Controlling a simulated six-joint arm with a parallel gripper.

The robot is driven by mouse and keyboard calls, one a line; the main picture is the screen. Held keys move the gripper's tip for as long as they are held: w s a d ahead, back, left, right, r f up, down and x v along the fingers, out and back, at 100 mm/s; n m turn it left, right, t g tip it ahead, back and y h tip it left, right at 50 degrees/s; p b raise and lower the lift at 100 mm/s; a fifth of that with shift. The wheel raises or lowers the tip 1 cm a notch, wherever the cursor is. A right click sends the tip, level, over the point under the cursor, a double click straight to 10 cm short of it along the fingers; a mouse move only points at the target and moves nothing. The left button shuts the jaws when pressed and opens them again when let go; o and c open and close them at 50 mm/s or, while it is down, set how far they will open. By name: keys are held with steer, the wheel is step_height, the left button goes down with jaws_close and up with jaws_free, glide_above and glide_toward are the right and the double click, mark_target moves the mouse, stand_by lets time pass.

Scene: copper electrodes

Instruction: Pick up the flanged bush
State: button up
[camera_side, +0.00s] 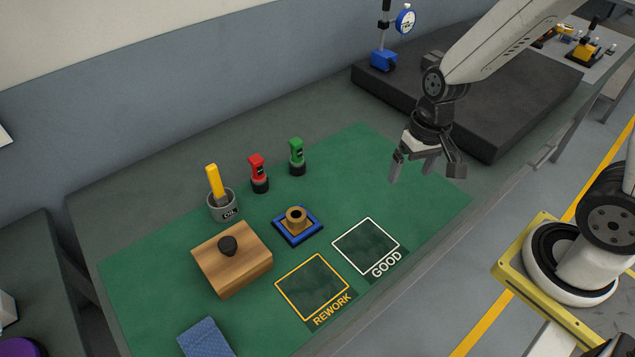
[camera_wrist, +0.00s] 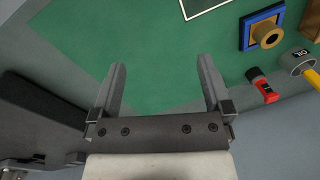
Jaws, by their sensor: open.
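The flanged bush (camera_side: 296,218) is a brass-coloured ring with a hole. It stands upright on a small blue-edged pad (camera_side: 298,238) on the green mat. In the wrist view the bush (camera_wrist: 267,36) shows at the upper right, on its pad (camera_wrist: 249,21). My gripper (camera_side: 425,172) hangs above the right end of the mat, to the right of the bush and well apart from it. Its fingers are spread and empty; the wrist view shows bare mat between them (camera_wrist: 163,85).
Left of the pad is a wooden block (camera_side: 233,262) with a black knob. Behind stand an oil pot (camera_side: 222,205), a red-topped item (camera_side: 258,173) and a green-topped item (camera_side: 297,157). GOOD (camera_side: 366,246) and REWORK (camera_side: 312,287) squares are empty. A dark slab (camera_side: 480,95) lies at the back right.

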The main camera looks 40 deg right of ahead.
steer(key=w+a+f+m+g+y, duration=0.3)
steer(key=w+a+f+m+y, duration=0.15)
steer(key=a+m, duration=0.2)
steer(key=m+t+y, duration=0.2)
steer(key=m+y, duration=0.5)
glide_toward(292, 219)
steer(key=shift+s+f, duration=0.65)
steer(key=shift+f, duration=0.05)
steer(key=shift+w+a+f+m+t+y, duration=0.2)
steer(key=shift+w+m+t+y, duration=0.15)
steer(key=shift+w+m, duration=0.25)
steer(key=shift+x, duration=1.3)
steer(key=shift+a, duration=0.1)
steer(key=shift+x, duration=2.5)
jaws_close()
